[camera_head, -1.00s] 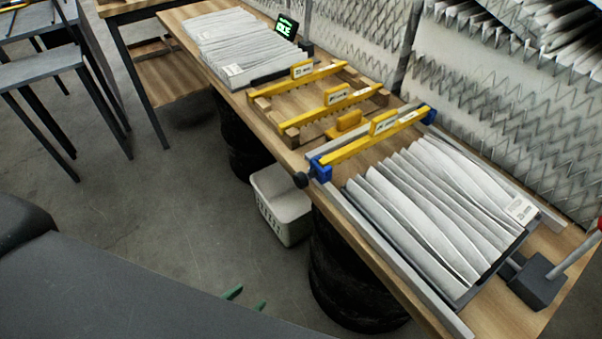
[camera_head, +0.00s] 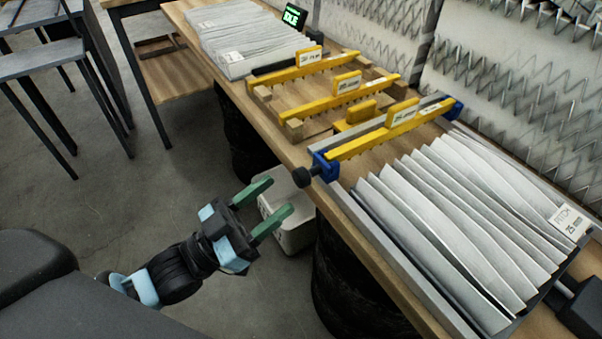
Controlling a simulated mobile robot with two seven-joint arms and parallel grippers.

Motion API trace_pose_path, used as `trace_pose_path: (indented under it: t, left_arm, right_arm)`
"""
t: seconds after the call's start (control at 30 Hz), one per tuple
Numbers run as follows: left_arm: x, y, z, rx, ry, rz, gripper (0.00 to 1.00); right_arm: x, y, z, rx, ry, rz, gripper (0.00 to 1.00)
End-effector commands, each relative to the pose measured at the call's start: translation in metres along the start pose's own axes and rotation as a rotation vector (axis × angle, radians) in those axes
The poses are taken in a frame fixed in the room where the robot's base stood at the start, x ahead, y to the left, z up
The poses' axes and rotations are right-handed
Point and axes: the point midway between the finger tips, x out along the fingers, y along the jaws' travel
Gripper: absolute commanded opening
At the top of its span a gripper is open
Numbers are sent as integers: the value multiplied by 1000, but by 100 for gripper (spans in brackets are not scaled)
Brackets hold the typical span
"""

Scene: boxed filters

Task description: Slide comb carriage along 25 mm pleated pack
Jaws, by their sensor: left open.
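The pleated pack (camera_head: 450,220) lies on the bench at the right, white pleats standing, with a "25 mm" label (camera_head: 571,222) at its far right corner. The comb carriage (camera_head: 388,131) is a yellow toothed bar with blue end blocks (camera_head: 325,166), spanning two grey rails just left of the pack. A black knob (camera_head: 302,177) sticks out from its near end. My left gripper (camera_head: 271,204) has green fingers, open and empty. In the picture it shows below and left of the knob, in front of the bench edge, apart from the carriage. My right gripper is not in view.
Two more yellow combs (camera_head: 345,97) (camera_head: 297,70) rest on a wooden rack farther left. Another pleated pack (camera_head: 235,38) lies at the bench's far end by a green-lit display (camera_head: 294,16) reading IDLE. A white bin (camera_head: 297,232) and black drums stand beneath the bench.

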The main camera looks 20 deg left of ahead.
Motion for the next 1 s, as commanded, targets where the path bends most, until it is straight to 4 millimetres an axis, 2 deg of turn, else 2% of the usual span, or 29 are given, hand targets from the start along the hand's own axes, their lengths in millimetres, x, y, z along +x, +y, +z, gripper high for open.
trace_pose_path:
  t: [0.2, 0.4, 0.6, 0.83, 0.87, 1.0]
  left_arm:
    - [33, -1, -3, 3, 5, 0, 50]
    - [58, 0, -2, 2, 2, -1, 50]
    - [67, 0, 0, 2, -1, -1, 50]
    - [68, 0, 0, 2, -2, -1, 50]
    - [68, 0, 0, 1, -2, -1, 49]
    - [68, 0, 0, 1, -2, -1, 31]
  right_arm:
    - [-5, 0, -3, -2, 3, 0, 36]
    - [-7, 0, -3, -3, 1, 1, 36]
    - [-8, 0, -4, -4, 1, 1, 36]
    - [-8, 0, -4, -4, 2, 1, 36]
    - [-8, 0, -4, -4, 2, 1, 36]
    - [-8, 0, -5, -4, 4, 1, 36]
